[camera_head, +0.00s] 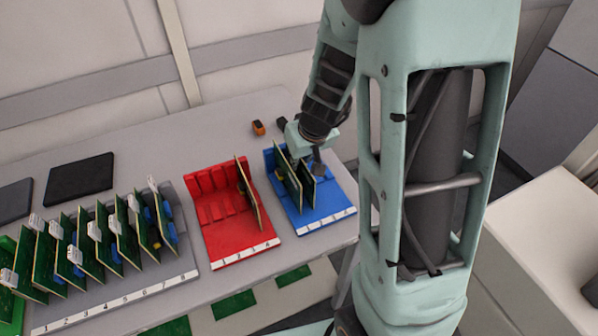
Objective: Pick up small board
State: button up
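A blue rack (328,214) with numbered slots stands at the right of the table and holds green circuit boards upright. One board (287,178) stands toward its left side. Another board (306,186) stands close to the right of it, partly behind my gripper. My gripper (314,161) points down over the blue rack, at the top of these boards. Its fingertips are small and partly hidden, so I cannot tell whether it is open or shut on a board. Which board is the small one is not clear.
A red rack (228,231) holds one upright board (248,192) at its right. A grey rack (174,276) at the left holds several boards. A dark flat pad (80,179) and a small orange object (258,128) lie at the back. My arm hides the table's right side.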

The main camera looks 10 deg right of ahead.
jog(key=shift+c, duration=0.7)
grip_shut()
jog(key=shift+r, duration=0.15)
notch_tip(320, 180, up, 18)
jog(key=p, duration=0.5)
jog(key=shift+r+p, duration=0.15)
jog(key=shift+p, duration=0.15)
jog(key=shift+a, duration=0.1)
